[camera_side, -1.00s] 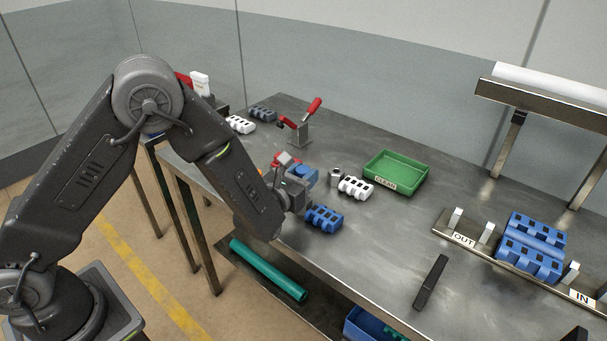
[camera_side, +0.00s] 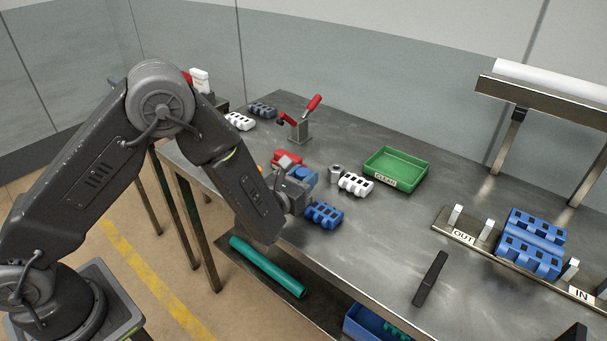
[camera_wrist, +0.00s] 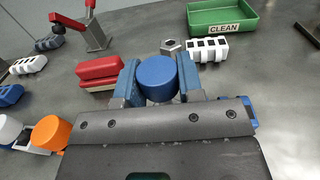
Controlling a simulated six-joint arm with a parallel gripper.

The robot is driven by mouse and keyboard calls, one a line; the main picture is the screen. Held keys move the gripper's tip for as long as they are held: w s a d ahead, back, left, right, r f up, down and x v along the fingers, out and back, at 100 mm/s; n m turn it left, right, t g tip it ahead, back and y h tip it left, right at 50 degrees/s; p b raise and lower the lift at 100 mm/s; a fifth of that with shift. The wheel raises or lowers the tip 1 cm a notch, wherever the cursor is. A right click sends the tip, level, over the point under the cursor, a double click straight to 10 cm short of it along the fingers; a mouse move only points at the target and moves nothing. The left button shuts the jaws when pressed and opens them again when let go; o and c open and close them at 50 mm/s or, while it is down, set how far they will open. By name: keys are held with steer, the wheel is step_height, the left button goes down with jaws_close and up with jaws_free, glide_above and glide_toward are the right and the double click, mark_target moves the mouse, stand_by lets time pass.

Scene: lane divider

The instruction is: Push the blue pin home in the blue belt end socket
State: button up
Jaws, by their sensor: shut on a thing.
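My gripper (camera_wrist: 157,85) is shut on the blue pin (camera_wrist: 156,74), whose round blue head shows between the two blue finger pads in the wrist view. In the side view my gripper (camera_side: 303,178) is low over the near edge of the table. A blue belt end (camera_side: 324,215) lies just in front and to the right of it. In the wrist view only a sliver of blue (camera_wrist: 252,112) shows past my gripper's body. The socket and the pin's lower end are hidden, so I cannot tell whether the pin is in it.
A red block (camera_wrist: 102,72) is close to the left finger. A metal nut (camera_wrist: 172,47) and a white belt piece (camera_wrist: 208,49) lie behind, near the green CLEAN tray (camera_side: 397,166). A red-handled clamp (camera_side: 300,125) stands at the back. A black bar (camera_side: 430,279) lies to the right.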

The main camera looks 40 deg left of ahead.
steer(key=shift+f, duration=1.4)
steer(key=o, duration=1)
steer(key=s, duration=1.4)
steer(key=shift+d, duration=0.45)
steer(key=shift+w, duration=0.1)
